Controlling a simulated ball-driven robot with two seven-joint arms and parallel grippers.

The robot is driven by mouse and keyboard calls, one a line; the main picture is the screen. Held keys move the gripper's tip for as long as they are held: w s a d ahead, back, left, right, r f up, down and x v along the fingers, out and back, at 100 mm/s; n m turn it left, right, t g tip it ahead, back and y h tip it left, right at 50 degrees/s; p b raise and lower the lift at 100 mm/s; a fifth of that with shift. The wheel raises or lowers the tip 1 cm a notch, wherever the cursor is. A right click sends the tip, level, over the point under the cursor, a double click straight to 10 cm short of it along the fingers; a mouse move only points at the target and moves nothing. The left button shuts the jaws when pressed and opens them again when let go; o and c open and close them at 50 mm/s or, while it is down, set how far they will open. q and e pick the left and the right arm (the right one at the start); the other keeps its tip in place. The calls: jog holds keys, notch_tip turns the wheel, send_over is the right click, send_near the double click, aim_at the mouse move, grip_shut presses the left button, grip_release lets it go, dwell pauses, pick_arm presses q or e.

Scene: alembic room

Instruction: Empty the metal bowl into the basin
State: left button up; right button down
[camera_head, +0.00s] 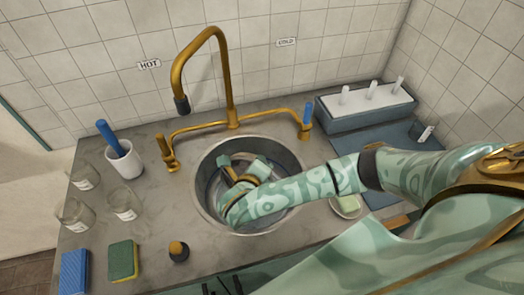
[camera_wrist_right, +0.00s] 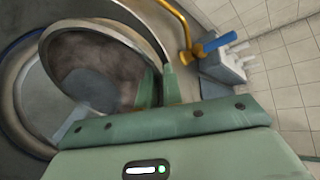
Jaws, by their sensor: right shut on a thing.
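The metal bowl (camera_wrist_right: 98,70) shows in the right wrist view, tilted, with its open inside facing the camera. Its inside looks brownish-grey with a paler blue-grey patch; I cannot tell whether that is liquid or a reflection. My right gripper (camera_wrist_right: 158,88) is shut on the bowl's rim. In the head view my right gripper (camera_head: 242,167) is down within the round metal basin (camera_head: 292,152), and my arm and gripper hide most of the bowl. The basin's wall also shows behind the bowl in the wrist view (camera_wrist_right: 12,85). My left gripper is not in view.
A brass tap (camera_head: 229,85) arches behind the basin, with handles on both sides. A cup with a blue-handled brush (camera_head: 124,160), glass jars (camera_head: 124,205), a sponge (camera_head: 124,261) and a blue cloth (camera_head: 74,272) stand left. A grey rack (camera_head: 365,107) stands back right.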

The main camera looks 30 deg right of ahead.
pick_arm(q)
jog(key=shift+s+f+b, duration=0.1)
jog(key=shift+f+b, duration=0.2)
jog(key=shift+b, duration=0.55)
pick_arm(e)
jog(key=s+a+t+h, duration=0.5)
jog(key=shift+f, duration=0.45)
jog(key=shift+w, duration=0.1)
dwell(0.3)
pick_arm(q)
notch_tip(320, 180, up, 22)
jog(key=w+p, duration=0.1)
jog(key=p, duration=2)
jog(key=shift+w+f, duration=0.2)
pick_arm(e)
notch_tip(320, 180, up, 5)
jog(key=g+y, duration=1.5)
jog(key=shift+g+y, duration=0.3)
jog(key=shift+g, duration=0.1)
